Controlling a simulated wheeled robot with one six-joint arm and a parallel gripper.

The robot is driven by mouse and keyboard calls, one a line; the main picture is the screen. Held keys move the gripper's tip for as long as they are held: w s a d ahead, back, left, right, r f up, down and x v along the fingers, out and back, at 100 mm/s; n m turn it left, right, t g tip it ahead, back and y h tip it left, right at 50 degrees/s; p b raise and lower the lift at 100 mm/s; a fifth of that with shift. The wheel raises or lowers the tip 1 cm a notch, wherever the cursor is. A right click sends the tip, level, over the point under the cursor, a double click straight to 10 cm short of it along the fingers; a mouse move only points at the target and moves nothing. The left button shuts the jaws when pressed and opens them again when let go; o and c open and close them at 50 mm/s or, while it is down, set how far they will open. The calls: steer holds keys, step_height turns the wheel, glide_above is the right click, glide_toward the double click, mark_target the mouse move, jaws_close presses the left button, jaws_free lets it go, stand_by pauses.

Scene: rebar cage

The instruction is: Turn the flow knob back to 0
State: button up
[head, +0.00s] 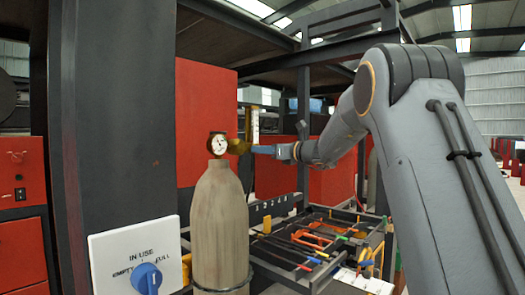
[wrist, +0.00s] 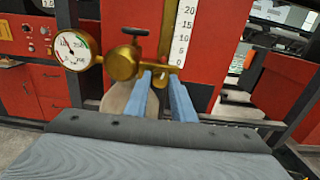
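A brass regulator (wrist: 122,63) with a round white gauge (wrist: 77,48) sits on top of a grey-brown cylinder (head: 220,222). A white flow scale (wrist: 184,30) stands upright at its right, marked from 20 at the top down to 0. I cannot make out a float in it. A dark T-shaped handle (wrist: 135,32) tops the brass body. My gripper (wrist: 161,75) has two blue fingers, a little apart, with their tips at the brass arm below the scale. No flow knob shows clearly; the tips may hide it. I cannot tell if they touch or clamp anything.
A white panel (head: 107,250) marked IN USE, EMPTY and FULL carries a blue knob (head: 147,279) at lower left. A dark post (head: 112,120) stands left of the cylinder. A tool tray (head: 310,243) lies at its right. Red panels stand behind.

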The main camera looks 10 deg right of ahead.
jaws_close()
steer(key=shift+f+n+b, duration=0.1)
steer(key=shift+n+b, duration=0.3)
steer(key=shift+b, duration=0.6)
steer(key=shift+r+n+b, duration=0.2)
steer(key=shift+n+b, duration=14.4)
steer(key=shift+b, duration=3.2)
